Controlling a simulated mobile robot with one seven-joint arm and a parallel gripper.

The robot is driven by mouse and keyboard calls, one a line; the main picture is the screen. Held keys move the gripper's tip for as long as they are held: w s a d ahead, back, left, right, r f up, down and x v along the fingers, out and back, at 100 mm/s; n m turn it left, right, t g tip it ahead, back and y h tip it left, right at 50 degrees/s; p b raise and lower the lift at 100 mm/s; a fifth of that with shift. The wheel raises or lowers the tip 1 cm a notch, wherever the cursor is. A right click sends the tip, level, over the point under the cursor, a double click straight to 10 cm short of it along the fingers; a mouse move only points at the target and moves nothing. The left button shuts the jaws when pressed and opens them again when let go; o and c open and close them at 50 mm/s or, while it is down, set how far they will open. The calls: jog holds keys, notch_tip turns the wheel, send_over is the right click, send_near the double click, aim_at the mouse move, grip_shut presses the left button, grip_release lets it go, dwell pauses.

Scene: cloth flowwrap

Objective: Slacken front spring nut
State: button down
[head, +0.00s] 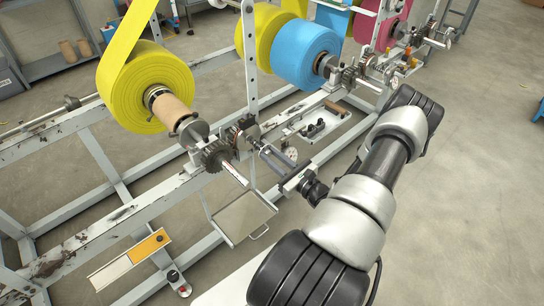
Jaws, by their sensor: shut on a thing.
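My gripper (266,153) reaches in from the right, low beside the front spindle of the frame. It is shut on the front spring nut at the end of the small dark brake assembly (244,128). The nut is small and mostly hidden by the fingers, so its thread and the spring's compression cannot be made out. A toothed gear (217,154) sits just left of the fingers, with a thin marked rod (236,174) pointing down right from it. The front yellow roll (165,82) is on a brown core behind the gear.
A metal tray (243,217) hangs just below my gripper. A second tray (322,122) with dark parts lies behind it. An upright post (250,60) stands close behind the brake. Blue (302,55) and pink rolls sit farther back. The floor at right is clear.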

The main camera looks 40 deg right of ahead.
jog(key=shift+n, duration=0.5)
jog(key=c, duration=1.5)
grip_release()
jog(key=shift+c, duration=0.2)
jog(key=shift+s, duration=0.1)
jog(key=s+d+p, duration=0.1)
jog(key=s, duration=1.6)
jog(key=shift+s+d, duration=0.15)
jog(key=shift+d, duration=0.05)
